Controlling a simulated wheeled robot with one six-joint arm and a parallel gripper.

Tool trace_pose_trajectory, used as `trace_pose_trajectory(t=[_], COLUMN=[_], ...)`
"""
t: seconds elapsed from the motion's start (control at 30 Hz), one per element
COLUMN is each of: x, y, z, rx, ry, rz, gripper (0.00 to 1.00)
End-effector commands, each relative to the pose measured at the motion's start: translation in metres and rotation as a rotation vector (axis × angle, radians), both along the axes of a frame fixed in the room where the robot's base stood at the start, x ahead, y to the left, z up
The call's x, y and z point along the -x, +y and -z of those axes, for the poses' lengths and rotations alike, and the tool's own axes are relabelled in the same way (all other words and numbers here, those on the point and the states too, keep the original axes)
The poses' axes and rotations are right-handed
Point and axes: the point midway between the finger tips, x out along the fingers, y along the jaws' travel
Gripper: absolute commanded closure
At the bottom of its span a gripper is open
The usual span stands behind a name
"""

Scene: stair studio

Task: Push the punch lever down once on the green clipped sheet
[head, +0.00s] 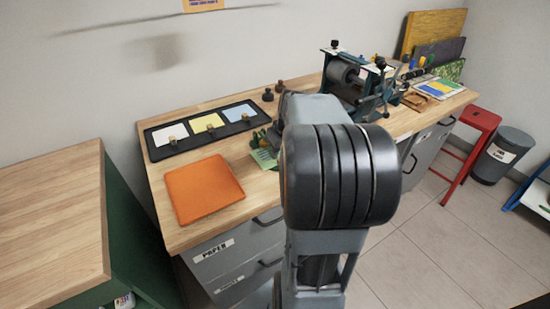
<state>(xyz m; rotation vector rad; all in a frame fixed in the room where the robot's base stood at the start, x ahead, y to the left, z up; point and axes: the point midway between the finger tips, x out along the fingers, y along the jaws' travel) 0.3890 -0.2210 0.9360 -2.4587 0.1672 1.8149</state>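A pale green sheet (263,158) lies on the wooden bench, partly hidden by my arm at the picture's middle. A small dark green object (272,138) sits at its upper edge, against my arm's outline. I cannot tell whether it is the punch or a clip, and no lever can be made out. My arm's large dark joint fills the middle of the head view. My gripper is hidden behind it, so its opening and any contact do not show.
A black tray (157,152) holds blue, yellow and white sheets, each with a small clip-like piece. An orange square (204,189) lies at the bench's front left. A roller press (352,75) stands at the back right. Dark knobbed pieces (268,95) stand behind my arm.

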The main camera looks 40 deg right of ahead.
Motion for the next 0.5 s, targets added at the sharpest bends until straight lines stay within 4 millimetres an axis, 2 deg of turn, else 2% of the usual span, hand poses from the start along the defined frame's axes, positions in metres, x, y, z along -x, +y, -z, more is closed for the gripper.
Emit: trace_pose_trajectory(t=[0.5], x=[0.0001], y=[0.0003], z=[0.0064], rx=[-0.001], ry=[0.002], rz=[0.0], gripper=[0.65])
